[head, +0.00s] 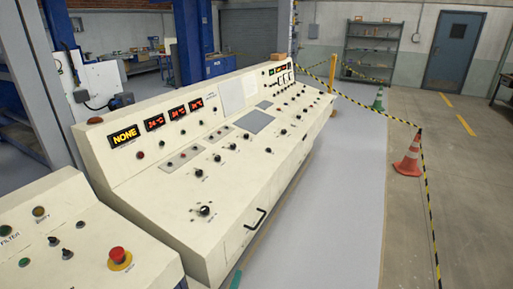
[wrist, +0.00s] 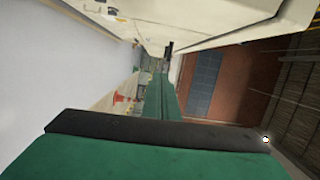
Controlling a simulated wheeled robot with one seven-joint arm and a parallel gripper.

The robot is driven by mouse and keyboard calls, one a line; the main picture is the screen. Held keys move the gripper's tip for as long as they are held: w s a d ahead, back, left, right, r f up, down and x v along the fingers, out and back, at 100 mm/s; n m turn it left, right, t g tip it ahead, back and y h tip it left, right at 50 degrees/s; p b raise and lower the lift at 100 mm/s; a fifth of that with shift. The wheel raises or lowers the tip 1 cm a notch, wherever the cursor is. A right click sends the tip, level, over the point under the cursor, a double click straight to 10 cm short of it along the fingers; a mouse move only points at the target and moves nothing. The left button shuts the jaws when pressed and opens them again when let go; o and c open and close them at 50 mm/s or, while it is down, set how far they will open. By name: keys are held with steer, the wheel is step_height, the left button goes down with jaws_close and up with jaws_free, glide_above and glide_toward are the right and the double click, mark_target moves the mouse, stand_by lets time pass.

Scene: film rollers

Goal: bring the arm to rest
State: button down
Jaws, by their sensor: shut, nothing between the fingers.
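A lower cream panel with a red mushroom button (head: 119,256) stands at the left. A black handle (head: 256,218) sticks out of the console's front. The grey floor (head: 335,190) in front is clear up to the striped tape and an orange cone (head: 408,158).

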steer(key=s+d+r+n+y, duration=0.1)
steer(key=s+d+n, duration=0.3)
steer(key=s, duration=0.5)
steer(key=s+d+n+y, duration=0.1)
steer(key=s+d+n, duration=0.3)
steer(key=s, duration=0.5)
steer(key=s+d+r+n+y, duration=0.1)
steer(key=s+d+n, duration=0.3)
steer(key=s, duration=0.5)
steer(key=s+a+r+n, duration=0.1)
steer(key=s+r+n, duration=0.1)
steer(key=s+r, duration=0.3)
steer(key=s+a+r+n+g, duration=0.1)
steer(key=s+r+n, duration=0.2)
steer(key=s, duration=0.8)
steer(key=s+a+r+n+g+y, duration=0.1)
steer(key=s+r+n, duration=0.2)
steer(key=s+r, duration=0.4)
steer(key=shift+s+r, duration=0.15)
steer(key=shift+s, duration=0.7)
steer(key=shift+a, duration=0.2)
